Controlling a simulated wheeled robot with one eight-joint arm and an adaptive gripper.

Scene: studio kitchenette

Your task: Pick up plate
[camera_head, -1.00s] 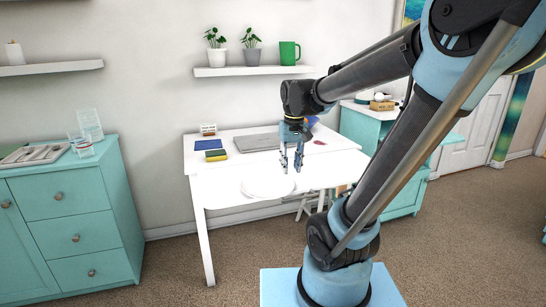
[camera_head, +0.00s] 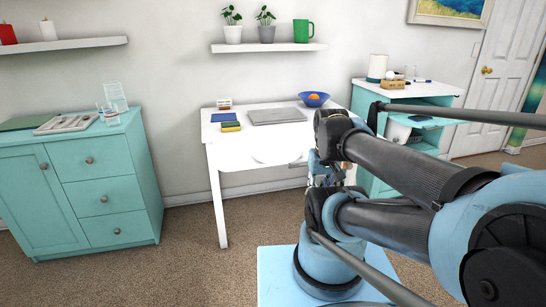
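The white plate (camera_head: 272,158) lies flat on the white desk (camera_head: 228,158), near its front edge. It is hard to tell apart from the white desktop. My gripper (camera_head: 325,178) is at the desk's front right, to the right of the plate and apart from it in the picture. My arm covers part of the gripper, and its fingers are too small and blurred to show whether they are open. I see nothing clearly held.
On the desk are a closed laptop (camera_head: 276,115), a yellow-green sponge (camera_head: 230,127), a blue item (camera_head: 223,117) and a blue bowl (camera_head: 313,99) with an orange fruit. A teal dresser (camera_head: 100,190) stands left; a teal cabinet (camera_head: 440,94) stands right. Carpet between dresser and desk is clear.

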